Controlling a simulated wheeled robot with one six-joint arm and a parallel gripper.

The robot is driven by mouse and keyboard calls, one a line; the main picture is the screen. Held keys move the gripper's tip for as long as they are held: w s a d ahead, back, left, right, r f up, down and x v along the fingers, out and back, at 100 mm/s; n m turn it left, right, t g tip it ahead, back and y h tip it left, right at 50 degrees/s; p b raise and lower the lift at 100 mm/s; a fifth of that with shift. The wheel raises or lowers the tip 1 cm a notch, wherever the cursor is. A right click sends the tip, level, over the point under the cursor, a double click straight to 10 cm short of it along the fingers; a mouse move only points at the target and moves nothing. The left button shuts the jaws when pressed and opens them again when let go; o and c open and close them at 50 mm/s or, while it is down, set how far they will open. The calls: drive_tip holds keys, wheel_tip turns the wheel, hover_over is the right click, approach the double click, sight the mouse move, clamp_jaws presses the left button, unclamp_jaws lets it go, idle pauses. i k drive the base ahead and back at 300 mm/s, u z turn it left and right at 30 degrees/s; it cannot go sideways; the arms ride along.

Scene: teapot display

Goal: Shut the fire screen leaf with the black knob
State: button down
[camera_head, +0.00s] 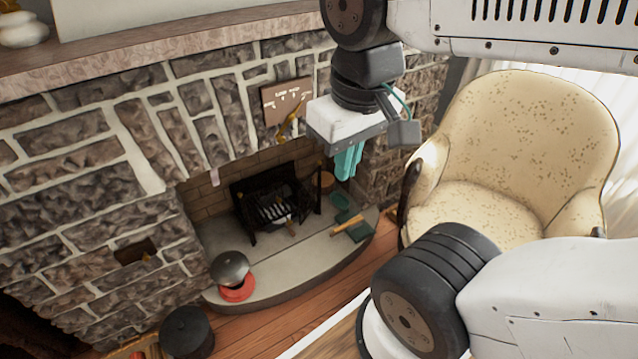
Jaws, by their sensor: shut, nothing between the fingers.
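A black metal piece (251,205) stands in the fireplace opening, with upright dark parts at its left and right sides; it looks like the fire screen or a grate. I cannot tell its leaves apart, and no black knob can be made out at this size. My gripper (347,165) has teal fingers that are shut and empty, pointing down. In the picture it is to the right of and above the black piece, in front of the stone wall, apart from it.
A pale hearth slab (300,250) curves out below the fireplace. On it are a dark-lidded red pot (238,291) and a wooden-handled tool (347,226). A black pot (187,332) stands on the floor at the lower left. A cream armchair (520,150) fills the right side.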

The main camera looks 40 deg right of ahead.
sight(307, 201)
drive_tip(key=i, duration=0.85)
drive_tip(key=u, duration=0.3)
